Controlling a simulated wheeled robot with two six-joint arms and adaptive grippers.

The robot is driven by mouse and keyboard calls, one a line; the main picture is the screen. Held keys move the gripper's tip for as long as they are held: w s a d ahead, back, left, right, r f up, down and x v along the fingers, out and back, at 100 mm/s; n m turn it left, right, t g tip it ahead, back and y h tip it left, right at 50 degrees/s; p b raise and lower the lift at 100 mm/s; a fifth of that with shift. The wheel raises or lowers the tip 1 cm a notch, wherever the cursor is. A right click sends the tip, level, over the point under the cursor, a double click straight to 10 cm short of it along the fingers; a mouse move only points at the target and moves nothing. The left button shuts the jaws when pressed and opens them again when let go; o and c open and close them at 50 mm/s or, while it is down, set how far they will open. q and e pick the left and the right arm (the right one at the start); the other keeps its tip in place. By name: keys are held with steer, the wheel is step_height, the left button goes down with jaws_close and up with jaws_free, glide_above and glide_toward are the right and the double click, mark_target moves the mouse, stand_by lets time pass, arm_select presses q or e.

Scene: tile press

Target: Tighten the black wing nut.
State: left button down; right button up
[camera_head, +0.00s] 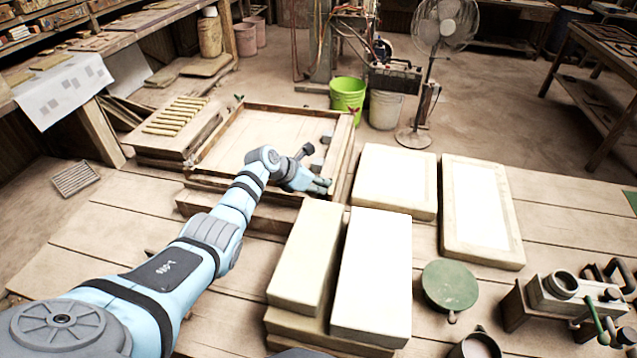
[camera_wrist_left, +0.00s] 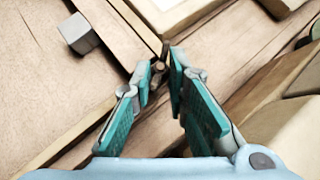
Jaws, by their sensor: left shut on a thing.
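My left gripper (camera_head: 326,184) reaches from the left to the near right corner of a wooden frame (camera_head: 343,142). In the left wrist view, its green-padded fingers (camera_wrist_left: 164,62) close around a small dark piece (camera_wrist_left: 165,48) at the frame corner. This piece looks like the black wing nut, but the fingers hide most of it, so its wings and angle cannot be told. In the head view the gripper covers it. A red wing nut (camera_head: 353,113) stands at the far right corner and a green one (camera_head: 239,98) at the far left corner. My right gripper is out of view.
Grey blocks (camera_head: 317,163) sit inside the frame's right side, one also showing in the left wrist view (camera_wrist_left: 78,33). Pale slabs (camera_head: 372,280) lie close in front and to the right. A green round lid (camera_head: 449,285) and a metal tool (camera_head: 560,298) lie farther right.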

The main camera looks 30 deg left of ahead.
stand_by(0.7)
arm_select(q)
steer(key=c, duration=1.6)
jaws_free()
steer(key=shift+o, duration=0.2)
steer(key=v, duration=1.2)
steer(key=shift+d, duration=0.1)
